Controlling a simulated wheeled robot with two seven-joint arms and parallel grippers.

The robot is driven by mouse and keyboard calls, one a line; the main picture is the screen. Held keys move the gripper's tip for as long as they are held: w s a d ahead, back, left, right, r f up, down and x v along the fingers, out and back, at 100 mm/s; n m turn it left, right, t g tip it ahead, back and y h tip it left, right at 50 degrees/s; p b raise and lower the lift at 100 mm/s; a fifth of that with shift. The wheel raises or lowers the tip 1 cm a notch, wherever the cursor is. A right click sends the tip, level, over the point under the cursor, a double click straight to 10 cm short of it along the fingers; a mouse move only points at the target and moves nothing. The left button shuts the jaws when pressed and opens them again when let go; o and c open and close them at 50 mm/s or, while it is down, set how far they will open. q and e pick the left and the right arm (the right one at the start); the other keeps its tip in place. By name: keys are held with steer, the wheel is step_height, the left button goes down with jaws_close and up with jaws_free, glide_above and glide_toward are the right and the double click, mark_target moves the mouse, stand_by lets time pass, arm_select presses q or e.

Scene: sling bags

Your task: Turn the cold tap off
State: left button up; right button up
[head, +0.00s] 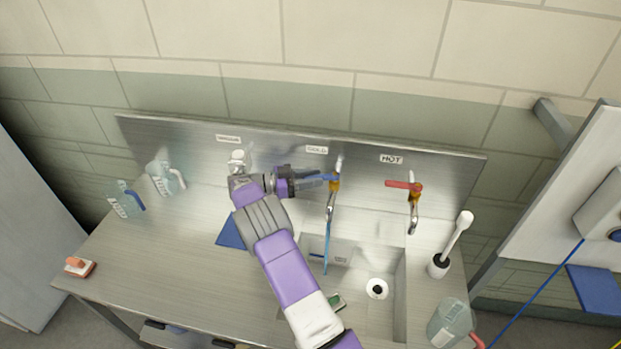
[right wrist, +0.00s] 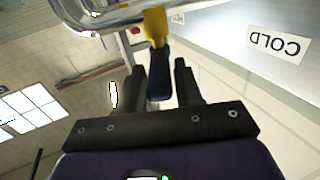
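The cold tap (head: 331,204) stands under the COLD label (head: 317,149), with a yellow body and a blue lever (head: 329,177) pointing left. A thin blue stream (head: 326,248) runs from its spout into the sink (head: 343,247). My right gripper (head: 318,180) reaches the lever from the left. In the right wrist view, the dark blue lever (right wrist: 157,78) lies between the tips of my right gripper (right wrist: 162,78), which are apart with a gap showing. I cannot tell whether either finger touches it. My left gripper is not in view.
The hot tap (head: 413,200) with a red lever stands to the right. A brush in a holder (head: 438,266) and a clear jug (head: 450,322) are at the right end. Clear jugs (head: 165,178) and an orange-topped brush (head: 78,267) are on the left. The left counter is mostly free.

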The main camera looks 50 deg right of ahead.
steer(key=shift+o, duration=1.1)
steer(key=v, duration=0.7)
steer(key=shift+w+a+b, duration=0.2)
steer(key=shift+a+b, duration=0.05)
steer(key=shift+b, duration=0.1)
